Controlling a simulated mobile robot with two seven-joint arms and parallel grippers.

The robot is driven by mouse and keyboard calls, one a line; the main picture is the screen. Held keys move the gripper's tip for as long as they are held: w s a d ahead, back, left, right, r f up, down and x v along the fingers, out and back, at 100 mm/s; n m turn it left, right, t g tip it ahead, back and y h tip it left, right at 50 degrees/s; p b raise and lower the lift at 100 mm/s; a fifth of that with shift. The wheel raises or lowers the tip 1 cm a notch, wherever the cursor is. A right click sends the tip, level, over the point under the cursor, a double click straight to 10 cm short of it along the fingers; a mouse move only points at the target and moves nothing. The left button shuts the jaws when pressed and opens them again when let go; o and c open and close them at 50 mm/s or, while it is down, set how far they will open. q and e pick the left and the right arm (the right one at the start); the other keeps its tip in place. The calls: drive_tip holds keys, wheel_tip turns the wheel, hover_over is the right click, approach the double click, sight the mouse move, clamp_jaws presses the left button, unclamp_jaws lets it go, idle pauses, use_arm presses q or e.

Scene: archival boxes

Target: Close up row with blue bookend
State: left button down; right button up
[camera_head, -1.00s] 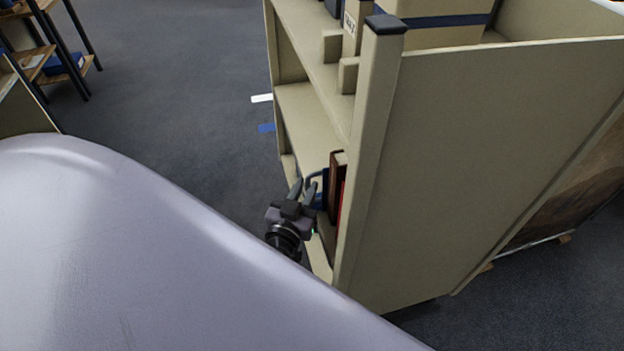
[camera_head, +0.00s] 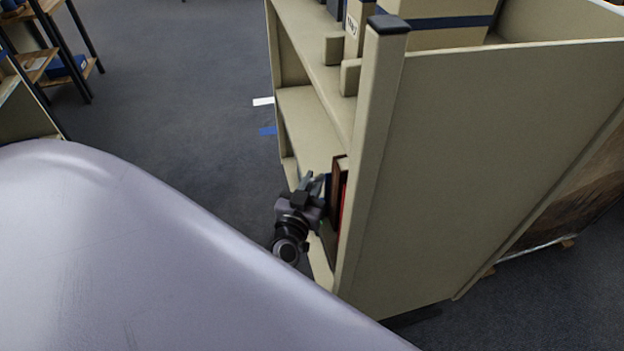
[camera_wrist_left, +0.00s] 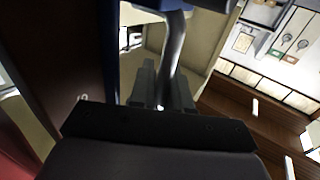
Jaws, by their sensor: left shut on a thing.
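My left gripper (camera_head: 314,184) is at the open side of the cart's lower shelf, beside the row of books. In the left wrist view its two fingers (camera_wrist_left: 163,88) are shut on a curved, blue-grey bar, which I take as part of the blue bookend (camera_wrist_left: 174,45). In the head view the bookend is mostly hidden by the gripper and books. A dark brown book (camera_head: 337,183) and a red book (camera_head: 344,200) stand upright at the shelf's near end. A dark blue upright face (camera_wrist_left: 98,30) lies beside the brown book; I cannot tell whether it belongs to the bookend.
The beige cart (camera_head: 470,170) has a tall end panel beside the books. Boxes (camera_head: 430,10) stand on its upper shelf. The lower shelf (camera_head: 310,125) is bare beyond the gripper. White and blue floor marks (camera_head: 264,101) lie left of the cart on open floor.

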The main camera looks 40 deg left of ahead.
use_arm(q)
drive_tip(key=shift+s+d+p, duration=0.3)
drive_tip(key=shift+s+d, duration=0.3)
drive_tip(key=shift+d, duration=0.05)
drive_tip(key=shift+s+d, duration=0.25)
drive_tip(key=shift+d, duration=0.05)
drive_tip(key=shift+s+d, duration=0.1)
drive_tip(key=c, duration=1.4)
unclamp_jaws()
drive_tip(key=shift+c, duration=0.2)
use_arm(e)
drive_tip(key=shift+s+d+f, duration=0.35)
drive_tip(key=shift+s+d, duration=0.25)
drive_tip(key=shift+w+r, duration=0.1)
use_arm(q)
drive_tip(key=shift+s+d, duration=0.1)
drive_tip(key=shift+s, duration=0.25)
drive_tip(key=p+v, duration=0.1)
drive_tip(key=v, duration=0.5)
drive_tip(key=shift+s, duration=0.2)
use_arm(e)
drive_tip(key=shift+w+r, duration=0.1)
drive_tip(key=shift+r, duration=0.6)
